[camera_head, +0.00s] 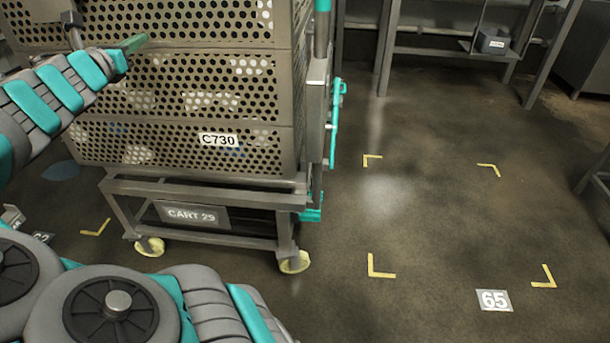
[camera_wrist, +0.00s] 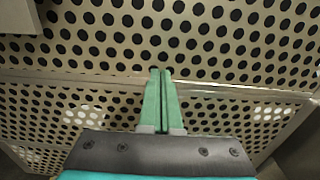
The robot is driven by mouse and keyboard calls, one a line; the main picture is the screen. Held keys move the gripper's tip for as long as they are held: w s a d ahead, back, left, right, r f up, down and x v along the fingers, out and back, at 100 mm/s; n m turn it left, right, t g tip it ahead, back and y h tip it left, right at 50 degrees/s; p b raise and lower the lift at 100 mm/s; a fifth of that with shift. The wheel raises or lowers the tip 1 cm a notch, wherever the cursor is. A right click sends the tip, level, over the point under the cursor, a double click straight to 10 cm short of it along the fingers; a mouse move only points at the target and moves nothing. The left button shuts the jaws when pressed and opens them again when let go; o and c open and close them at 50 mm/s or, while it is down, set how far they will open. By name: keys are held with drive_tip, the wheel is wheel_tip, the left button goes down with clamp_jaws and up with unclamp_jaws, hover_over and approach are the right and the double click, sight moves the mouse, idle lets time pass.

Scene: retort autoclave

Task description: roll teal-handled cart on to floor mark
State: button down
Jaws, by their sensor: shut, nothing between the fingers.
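The cart (camera_head: 240,190) with teal handle parts (camera_head: 337,105) stands left of centre in the head view, carrying stacked perforated metal crates (camera_head: 160,100). A plate on its frame reads CART 29 and a crate label reads C730. Cream-yellow wheels rest on the floor. The floor mark (camera_head: 381,272), several yellow corner brackets with a plate 65 (camera_head: 494,300), lies to the cart's right and is empty. My gripper (camera_head: 140,42) is shut and empty at the upper left, in front of the crates. In the wrist view its green fingers (camera_wrist: 162,75) are together before the perforated wall (camera_wrist: 220,45).
Another yellow bracket (camera_head: 97,228) lies on the floor left of the cart. A metal table (camera_head: 440,52) with a grey bin (camera_head: 492,40) stands at the back. Another metal frame (camera_head: 598,180) edges in at right. The floor between cart and mark is clear.

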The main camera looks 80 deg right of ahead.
drive_tip(key=shift+w+a, duration=0.25)
drive_tip(key=shift+a, duration=0.15)
drive_tip(key=shift+w+a, duration=0.1)
drive_tip(key=shift+a, duration=0.05)
drive_tip(key=s+a, duration=0.1)
drive_tip(key=a, duration=0.9)
drive_tip(key=shift+s, duration=0.15)
idle(0.6)
